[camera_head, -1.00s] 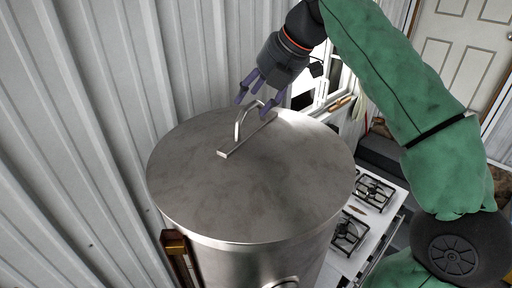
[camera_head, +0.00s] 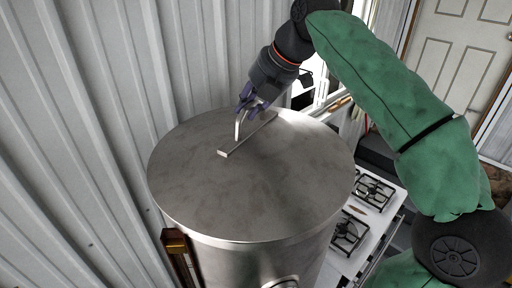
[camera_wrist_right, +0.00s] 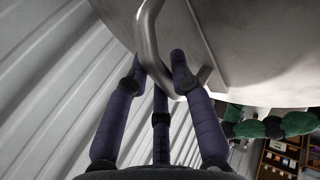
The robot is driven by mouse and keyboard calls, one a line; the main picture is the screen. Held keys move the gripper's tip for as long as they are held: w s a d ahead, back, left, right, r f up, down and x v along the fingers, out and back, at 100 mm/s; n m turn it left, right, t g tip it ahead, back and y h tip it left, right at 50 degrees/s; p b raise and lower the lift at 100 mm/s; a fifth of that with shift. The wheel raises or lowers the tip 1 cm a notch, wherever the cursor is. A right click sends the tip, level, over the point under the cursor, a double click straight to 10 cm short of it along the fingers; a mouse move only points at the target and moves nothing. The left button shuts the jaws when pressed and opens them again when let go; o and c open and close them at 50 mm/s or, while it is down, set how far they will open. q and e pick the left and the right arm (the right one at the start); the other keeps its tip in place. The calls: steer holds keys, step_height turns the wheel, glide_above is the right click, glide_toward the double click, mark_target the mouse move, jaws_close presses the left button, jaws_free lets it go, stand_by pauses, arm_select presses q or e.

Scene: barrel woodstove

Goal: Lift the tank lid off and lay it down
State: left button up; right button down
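The tank lid (camera_head: 250,190) is a round, dull grey metal disc. It lies flat on top of the metal tank (camera_head: 262,262) in the head view. A flat bar with a bent rod handle (camera_head: 237,130) stands on the lid toward its far side. My right gripper (camera_head: 243,105) has its purple fingers drawn together around the top of the handle. In the right wrist view the fingers (camera_wrist_right: 158,75) close about the bent handle (camera_wrist_right: 149,35), with the lid (camera_wrist_right: 255,45) beyond it. My left gripper is not in view.
A corrugated metal wall (camera_head: 80,130) stands close on the left. A white gas stove (camera_head: 362,215) is to the right of the tank, lower down. A panelled door (camera_head: 460,55) and a window are at the back. The lid's top is otherwise clear.

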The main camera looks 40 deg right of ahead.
steer(key=shift+r, duration=0.15)
steer(key=shift+d+r, duration=0.1)
steer(key=shift+r, duration=0.05)
steer(key=shift+r, duration=3.3)
